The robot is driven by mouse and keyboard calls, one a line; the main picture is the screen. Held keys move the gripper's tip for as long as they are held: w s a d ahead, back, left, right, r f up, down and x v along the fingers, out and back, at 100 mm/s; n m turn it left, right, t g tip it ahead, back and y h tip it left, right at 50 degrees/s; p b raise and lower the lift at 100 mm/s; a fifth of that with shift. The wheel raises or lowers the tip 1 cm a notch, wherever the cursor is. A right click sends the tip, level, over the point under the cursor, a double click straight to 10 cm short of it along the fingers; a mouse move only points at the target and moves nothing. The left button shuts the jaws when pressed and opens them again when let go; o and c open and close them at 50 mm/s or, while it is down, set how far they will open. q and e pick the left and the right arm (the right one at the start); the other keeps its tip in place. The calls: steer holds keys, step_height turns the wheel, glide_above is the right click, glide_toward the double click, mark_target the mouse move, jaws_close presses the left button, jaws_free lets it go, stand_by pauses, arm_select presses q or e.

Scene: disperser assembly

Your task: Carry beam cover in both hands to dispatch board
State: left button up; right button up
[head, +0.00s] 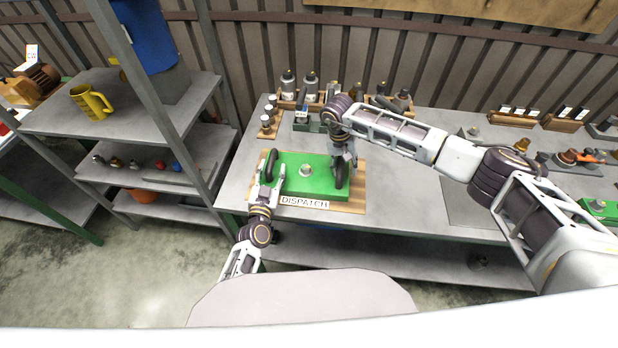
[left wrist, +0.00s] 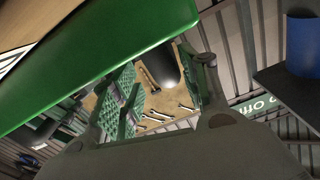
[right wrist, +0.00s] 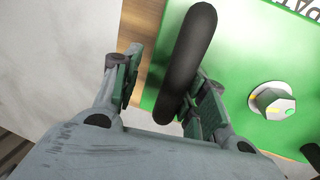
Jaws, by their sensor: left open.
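The green beam cover (head: 318,187) lies flat on the wooden dispatch board (head: 352,207), whose white DISPATCH label (head: 304,202) shows at the front edge. The cover has a black handle at each end and a metal knob (head: 306,170) in the middle. My left gripper (head: 268,182) is open at the left handle (head: 271,164); in the left wrist view the handle's dark end (left wrist: 160,65) shows between the spread fingers. My right gripper (head: 343,160) is at the right handle (head: 340,176). In the right wrist view its fingers stand apart around the handle (right wrist: 190,60), with a visible gap on one side.
Bottles and small canisters (head: 288,86) stand in wooden holders behind the board. A grey shelf (head: 160,108) with a yellow mug (head: 90,101) is to the left. The grey bench (head: 400,207) is bare just right of the board; tools and parts lie further right.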

arm_select(q)
steer(key=shift+s+a+f, duration=0.15)
steer(key=shift+s, duration=0.5)
steer(key=shift+s+a+f, duration=0.15)
steer(key=shift+s, duration=0.45)
arm_select(e)
steer(key=shift+a+r, duration=0.1)
steer(key=shift+a, duration=0.05)
arm_select(q)
steer(key=shift+s+a+r, duration=0.1)
steer(key=shift+s+r, duration=0.1)
steer(key=shift+s, duration=0.75)
steer(key=shift+s+a+r, duration=0.1)
steer(key=shift+s+r, duration=0.1)
steer(key=shift+s, duration=0.7)
arm_select(e)
step_height(320, 180, up, 12)
steer(key=a, duration=0.2)
steer(key=shift+w, duration=0.2)
steer(key=shift+a+f, duration=0.1)
steer(key=shift+f, duration=0.1)
